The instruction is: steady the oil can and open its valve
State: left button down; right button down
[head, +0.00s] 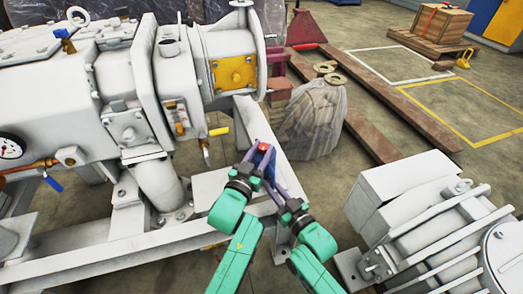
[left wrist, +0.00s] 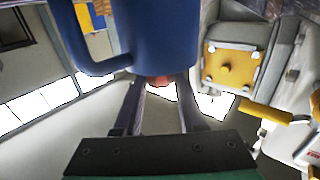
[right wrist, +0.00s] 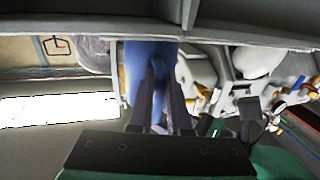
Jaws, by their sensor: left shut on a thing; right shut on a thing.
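The blue oil can (left wrist: 155,35) fills the upper middle of the left wrist view, with a loop handle on its left. It also shows as a blue shape in the right wrist view (right wrist: 150,52). In the head view the grippers hide most of it. A red part (head: 264,146), which I take for the valve, sits between my left fingertips (head: 262,150). It looks pinkish in the left wrist view (left wrist: 160,82). My left gripper is shut on it. My right gripper (head: 272,172) is shut on the blue can, just below the left; the exact contact is unclear.
A large grey vacuum machine (head: 110,85) on a metal frame stands at the left. Its yellow-handled valve (head: 218,131) is close beside my left gripper. A grey motor unit (head: 440,235) stands at the lower right. A plastic-wrapped item (head: 315,120) stands behind on the floor.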

pick_arm(q)
jog(key=shift+c, duration=2.3)
grip_release()
jog(key=v, duration=1.2)
